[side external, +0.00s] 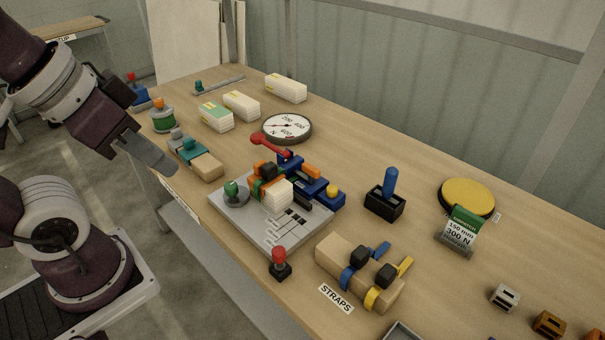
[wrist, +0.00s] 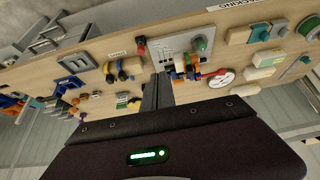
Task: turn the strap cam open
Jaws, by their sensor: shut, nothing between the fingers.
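A wooden block (side external: 335,258) stands by the STRAPS label at the front of the bench. A blue strap (side external: 347,278) and a yellow strap (side external: 371,298) wrap it, each with a black cam piece, the blue one's (side external: 359,256) and the yellow one's (side external: 387,274). Both stand up from the block; their exact angles are too small to tell. The straps (wrist: 122,70) also show small in the wrist view. My gripper (side external: 172,168) is shut and empty, in the air by the bench's left edge, well apart from the straps. Its fingers (wrist: 157,90) are together in the wrist view.
A grey plate (side external: 280,238) carries a cluttered fixture with a red-handled lever (side external: 268,144). A red-topped knob (side external: 279,262), a blue lever on a black base (side external: 388,192) and a yellow disc (side external: 467,198) stand around. Bench space between blue lever and straps is clear.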

